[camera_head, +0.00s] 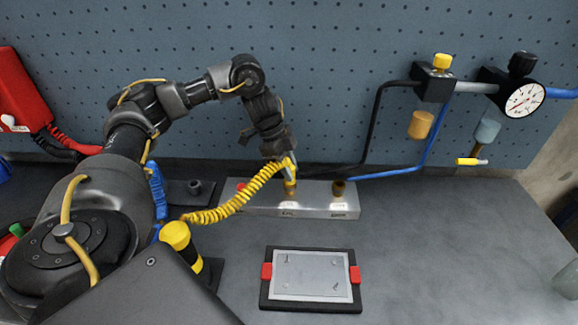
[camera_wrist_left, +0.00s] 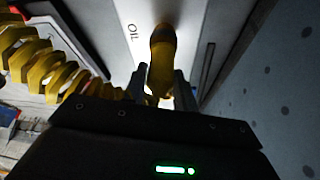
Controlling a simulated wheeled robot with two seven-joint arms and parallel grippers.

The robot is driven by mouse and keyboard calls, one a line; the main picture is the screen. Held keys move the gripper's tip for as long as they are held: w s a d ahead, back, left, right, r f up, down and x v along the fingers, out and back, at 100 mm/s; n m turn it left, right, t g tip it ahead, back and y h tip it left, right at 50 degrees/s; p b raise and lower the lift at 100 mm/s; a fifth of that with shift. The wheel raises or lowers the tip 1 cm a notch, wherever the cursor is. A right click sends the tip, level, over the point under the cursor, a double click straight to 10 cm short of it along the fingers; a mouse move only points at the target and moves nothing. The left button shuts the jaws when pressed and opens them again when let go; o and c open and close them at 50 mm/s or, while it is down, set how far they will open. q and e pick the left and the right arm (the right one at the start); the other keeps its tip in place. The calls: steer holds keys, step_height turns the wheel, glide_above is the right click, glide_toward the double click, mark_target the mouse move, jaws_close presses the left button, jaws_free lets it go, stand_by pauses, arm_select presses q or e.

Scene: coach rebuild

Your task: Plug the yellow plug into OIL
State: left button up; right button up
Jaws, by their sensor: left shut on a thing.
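My left gripper (camera_head: 289,168) points down over the metal block (camera_head: 255,208) and is shut on the yellow plug (camera_head: 290,185). A coiled yellow cable (camera_head: 235,203) runs from the plug to the left. In the left wrist view, the plug (camera_wrist_left: 162,55) sits between the fingers of the gripper (camera_wrist_left: 160,82), and the block's OIL label (camera_wrist_left: 132,32) is beside it. The plug is at the block's top face; its lower end and how deep it sits are hidden. My right gripper is not in view.
A brass fitting (camera_head: 338,188) stands on the block's right end, with a blue hose near it. A yellow-topped post (camera_head: 176,236) stands at the cable's left end. A framed panel (camera_head: 310,278) lies in front.

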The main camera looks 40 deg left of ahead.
arm_select(q)
steer(key=shift+r, duration=0.1)
steer(key=o, duration=1.1)
steer(key=p+v, duration=0.3)
steer(key=v, duration=0.8)
